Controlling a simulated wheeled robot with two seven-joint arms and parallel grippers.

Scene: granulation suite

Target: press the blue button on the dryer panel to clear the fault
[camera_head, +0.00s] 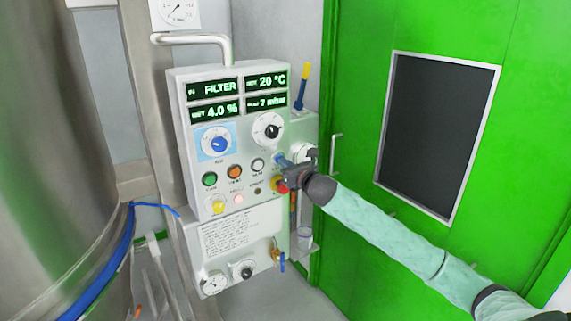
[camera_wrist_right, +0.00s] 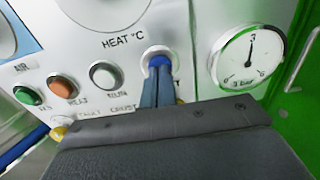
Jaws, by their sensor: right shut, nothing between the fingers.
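The dryer panel (camera_head: 222,165) is a pale grey box with four green-lit displays, dials and rows of buttons. In the right wrist view the blue button (camera_wrist_right: 159,60) sits in a pale round collar below the "HEAT °C" label. My right gripper (camera_head: 283,161) is at the panel's right side, and its fingers are shut with nothing between them. In the right wrist view its fingertips (camera_wrist_right: 157,72) overlap the lower part of the blue button. I cannot tell whether they touch it or how far it is pressed. My left gripper is not in view.
Green (camera_wrist_right: 28,96), orange (camera_wrist_right: 61,86) and white (camera_wrist_right: 104,75) buttons lie left of the blue one. A gauge (camera_wrist_right: 249,57) is close on its right. A red lamp (camera_head: 238,198) looks lit. A steel vessel (camera_head: 55,170) stands left; a green door (camera_head: 350,215) is right.

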